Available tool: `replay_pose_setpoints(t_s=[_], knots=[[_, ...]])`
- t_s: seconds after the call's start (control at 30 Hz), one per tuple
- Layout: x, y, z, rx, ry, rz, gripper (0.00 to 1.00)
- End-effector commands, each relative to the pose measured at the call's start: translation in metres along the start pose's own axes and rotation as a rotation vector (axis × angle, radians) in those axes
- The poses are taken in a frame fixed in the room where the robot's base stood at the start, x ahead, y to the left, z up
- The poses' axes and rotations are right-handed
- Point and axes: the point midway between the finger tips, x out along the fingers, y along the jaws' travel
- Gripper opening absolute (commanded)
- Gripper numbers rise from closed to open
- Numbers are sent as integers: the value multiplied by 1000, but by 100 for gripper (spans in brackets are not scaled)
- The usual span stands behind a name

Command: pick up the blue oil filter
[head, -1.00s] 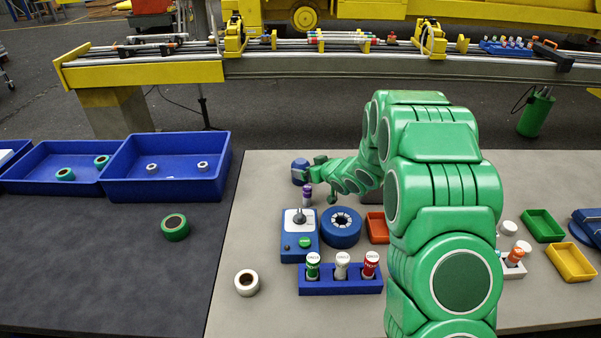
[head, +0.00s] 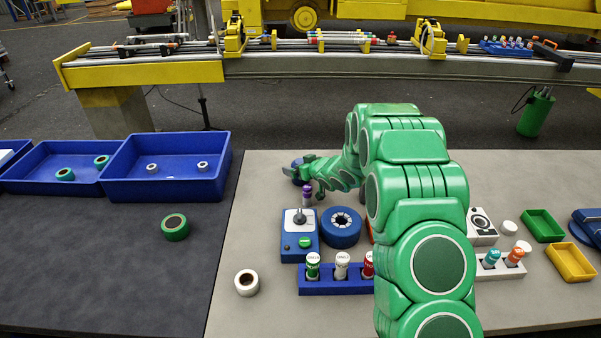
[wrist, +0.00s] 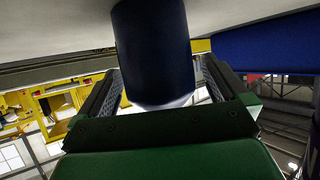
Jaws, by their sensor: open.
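The blue oil filter, a dark blue cylinder with a pale end (wrist: 152,50), stands between the two fingers of my gripper (wrist: 158,88) in the wrist view. The fingers lie to either side of it, open. I cannot tell whether either finger touches it. In the head view my gripper (head: 291,170) is at the far left part of the light table, around the filter, and hides most of it.
A purple-topped bottle (head: 307,195), a blue control box (head: 299,243) and a blue ring (head: 341,227) stand close in front of my gripper. Blue bins (head: 166,190) are to the left. A blue rack (head: 335,287) holds several canisters nearer me.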

Motion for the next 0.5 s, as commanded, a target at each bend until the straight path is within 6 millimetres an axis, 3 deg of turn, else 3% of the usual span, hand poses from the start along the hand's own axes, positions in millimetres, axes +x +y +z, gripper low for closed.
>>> replay_pose_setpoints(t_s=[0.17, 0.4, 0.5], knots=[[14, -1, 2, 2, -3, -1, 100], [15, -1, 2, 2, -3, -1, 100], [15, -1, 1, 2, -2, 0, 88]])
